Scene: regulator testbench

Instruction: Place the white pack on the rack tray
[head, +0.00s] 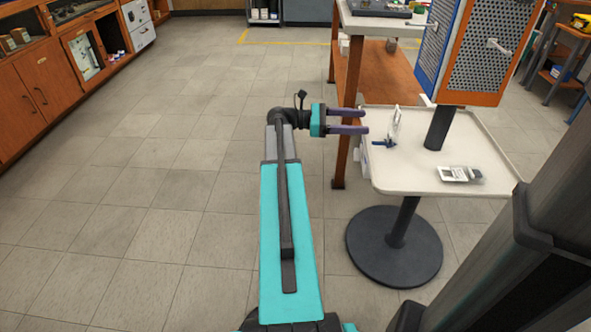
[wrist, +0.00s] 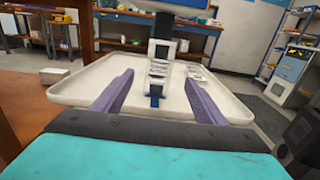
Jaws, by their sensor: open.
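My gripper (head: 366,122) is open and empty, its purple fingers pointing right at the tray's left edge in the head view. In the wrist view my gripper (wrist: 159,78) has its fingers spread over the near part of the white rack tray (wrist: 78,88). The tray (head: 420,184) stands on a dark post with a round base. A small white pack (wrist: 53,76) lies on a brown surface left of the tray in the wrist view; I cannot surely match it in the head view. No finger touches it.
On the tray are an upright white-and-grey piece with a blue foot (head: 383,143) and a flat white-and-grey item (head: 460,174). A dark post (head: 439,128) carries a perforated panel above the tray. A wooden bench (head: 350,90) stands behind. The floor at left is clear.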

